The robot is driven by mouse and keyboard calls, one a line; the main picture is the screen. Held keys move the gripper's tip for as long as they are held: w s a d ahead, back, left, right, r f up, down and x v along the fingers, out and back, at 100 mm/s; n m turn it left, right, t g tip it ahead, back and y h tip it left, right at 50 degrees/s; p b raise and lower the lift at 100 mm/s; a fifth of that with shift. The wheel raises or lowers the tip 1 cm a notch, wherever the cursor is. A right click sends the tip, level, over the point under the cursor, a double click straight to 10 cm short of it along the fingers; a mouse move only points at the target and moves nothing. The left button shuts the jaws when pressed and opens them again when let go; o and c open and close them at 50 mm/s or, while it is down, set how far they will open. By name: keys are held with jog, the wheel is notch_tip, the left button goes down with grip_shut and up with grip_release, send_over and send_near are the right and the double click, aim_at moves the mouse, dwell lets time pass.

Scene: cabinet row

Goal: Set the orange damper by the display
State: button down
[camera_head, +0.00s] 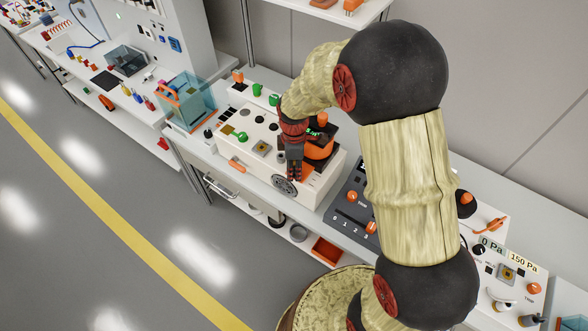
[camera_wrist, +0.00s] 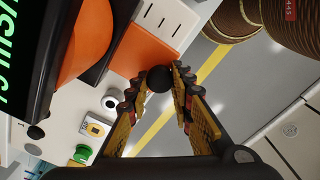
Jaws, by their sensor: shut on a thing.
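The orange damper (camera_wrist: 140,47) sits on a white cabinet top. In the head view its orange body (camera_head: 320,149) is partly hidden behind my gripper (camera_head: 294,174). A black display (camera_wrist: 18,50) with green characters is beside it in the wrist view, turned sideways and cut off, so its value cannot be read. In the head view the display (camera_head: 315,133) is tiny and mostly covered. My gripper (camera_wrist: 166,75) is shut on a black ball knob (camera_wrist: 159,79) at the edge of the orange part. How the knob joins the damper is hidden.
A grey handwheel (camera_head: 285,187) is on the cabinet's front, just below my gripper. A green knob (camera_head: 240,136) and a green button (camera_wrist: 82,153) are on the panel. A glass-sided box (camera_head: 187,101) stands left. A dark slider panel (camera_head: 352,205) is right. The floor in front is clear.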

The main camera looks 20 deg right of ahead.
jog(key=shift+w+d+p, duration=0.2)
jog(key=shift+d+p, duration=0.1)
jog(key=c, duration=1.6)
grip_release()
jog(key=shift+o, duration=0.2)
notch_tip(320, 180, up, 12)
